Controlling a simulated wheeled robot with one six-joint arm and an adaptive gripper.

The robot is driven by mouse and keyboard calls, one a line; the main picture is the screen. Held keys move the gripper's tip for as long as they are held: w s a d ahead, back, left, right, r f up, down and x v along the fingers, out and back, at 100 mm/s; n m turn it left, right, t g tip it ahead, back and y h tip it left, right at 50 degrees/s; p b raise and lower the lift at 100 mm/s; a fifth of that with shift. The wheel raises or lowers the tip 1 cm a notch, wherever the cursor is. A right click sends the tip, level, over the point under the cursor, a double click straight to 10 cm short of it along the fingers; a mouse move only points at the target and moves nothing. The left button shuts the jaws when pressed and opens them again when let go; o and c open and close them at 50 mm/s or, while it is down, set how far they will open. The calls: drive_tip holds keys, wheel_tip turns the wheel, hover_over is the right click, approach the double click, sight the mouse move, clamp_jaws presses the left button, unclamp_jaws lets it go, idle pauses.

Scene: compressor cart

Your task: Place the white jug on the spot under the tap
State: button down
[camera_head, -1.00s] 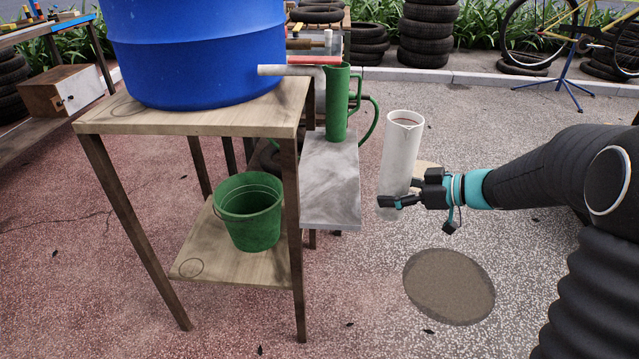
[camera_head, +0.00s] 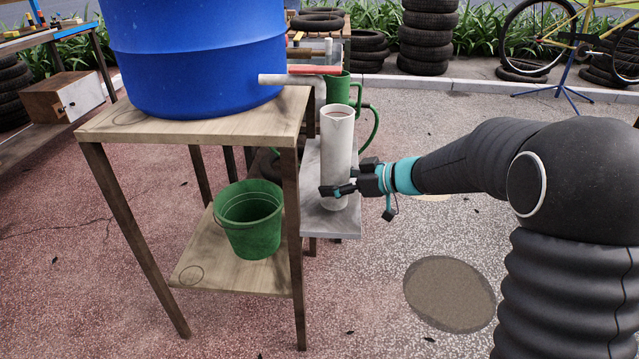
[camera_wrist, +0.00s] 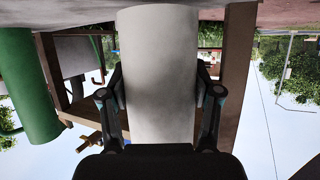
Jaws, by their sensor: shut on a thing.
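The white jug (camera_head: 338,150) is upright over the front part of the grey side shelf (camera_head: 330,224). I cannot tell whether its base touches the shelf. My gripper (camera_head: 340,190) is shut around the jug's lower part; the wrist view also shows the jug (camera_wrist: 158,75) between both fingers. A pale pipe (camera_head: 288,80), which looks like the tap, runs beside the blue barrel (camera_head: 200,50), behind and above the jug. The green jug (camera_head: 336,88) stands behind the white jug, partly hidden by it.
A wooden stand (camera_head: 180,122) carries the barrel, with a green bucket (camera_head: 250,225) on its lower board. A red pipe (camera_head: 315,69) lies above the pale pipe. A green hose or handle (camera_head: 374,130) curves behind the jug. Open ground lies right of the shelf.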

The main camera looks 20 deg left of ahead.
sight(322, 183)
drive_tip(key=a, duration=0.4)
drive_tip(key=shift+w+a, duration=0.15)
drive_tip(key=shift+w, duration=0.1)
drive_tip(key=shift+d+f, duration=0.2)
drive_tip(key=shift+f, duration=0.55)
drive_tip(key=shift+f, duration=0.15)
drive_tip(key=shift+c, duration=1.2)
unclamp_jaws()
drive_tip(key=shift+d+r, duration=0.3)
drive_tip(key=shift+d, duration=0.05)
drive_tip(key=v, duration=1.1)
drive_tip(key=shift+s+d, duration=0.1)
drive_tip(key=shift+d, duration=0.05)
